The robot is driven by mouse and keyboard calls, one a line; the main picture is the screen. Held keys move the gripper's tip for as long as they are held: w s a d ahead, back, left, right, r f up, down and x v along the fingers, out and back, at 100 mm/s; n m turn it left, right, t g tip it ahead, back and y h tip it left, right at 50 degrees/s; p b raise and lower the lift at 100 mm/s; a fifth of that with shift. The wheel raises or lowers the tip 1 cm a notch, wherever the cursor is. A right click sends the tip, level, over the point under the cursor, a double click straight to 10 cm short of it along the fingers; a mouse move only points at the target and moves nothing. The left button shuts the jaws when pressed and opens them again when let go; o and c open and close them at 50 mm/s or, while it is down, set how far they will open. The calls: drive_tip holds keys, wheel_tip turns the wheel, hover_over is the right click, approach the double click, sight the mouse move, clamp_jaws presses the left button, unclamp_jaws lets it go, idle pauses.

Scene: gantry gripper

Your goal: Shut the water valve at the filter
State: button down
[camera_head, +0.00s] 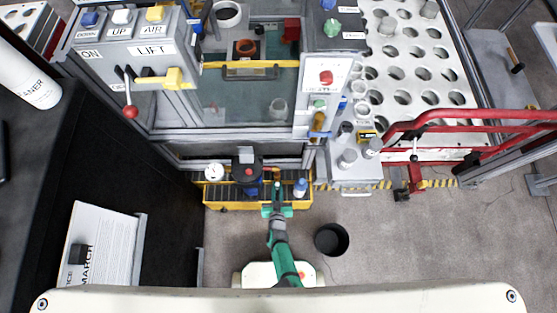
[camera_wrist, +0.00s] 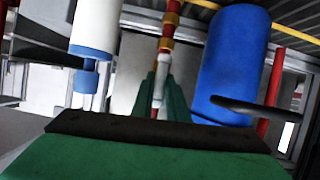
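My green gripper (camera_head: 277,192) is at the yellow-edged tray at the foot of the machine. It stands between a black unit with a red knob (camera_head: 248,172) on the left and a small white-and-blue cylinder (camera_head: 300,188) on the right. In the wrist view, the green fingers (camera_wrist: 160,98) are close together around or in front of a thin white and red upright pipe (camera_wrist: 163,68). A large blue cylinder (camera_wrist: 232,62) is at the right and a white-and-blue cylinder (camera_wrist: 95,28) at the left. I cannot make out the valve handle for certain, nor whether the fingers touch the pipe.
A round gauge (camera_head: 214,171) stands at the tray's left end. A black bucket (camera_head: 331,239) is on the floor to the right of my arm. A red railing (camera_head: 470,125) and a grey block with several bottles (camera_head: 352,172) are further right. Floor in front is mostly clear.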

drive_tip(key=shift+s+d+f+h, duration=0.1)
drive_tip(key=shift+s+d+h, duration=0.05)
drive_tip(key=shift+d, duration=0.25)
drive_tip(key=shift+s+d+h, duration=0.1)
drive_tip(key=shift+d+h, duration=0.05)
drive_tip(key=shift+d, duration=0.25)
idle(0.6)
drive_tip(key=c, duration=1.5)
unclamp_jaws()
drive_tip(key=shift+c, duration=0.2)
drive_tip(key=shift+w+a, duration=0.1)
drive_tip(key=shift+a, duration=0.15)
drive_tip(key=shift+a, duration=0.1)
drive_tip(key=v, duration=1)
drive_tip(key=shift+s+r, duration=0.3)
drive_tip(key=shift+c, duration=0.2)
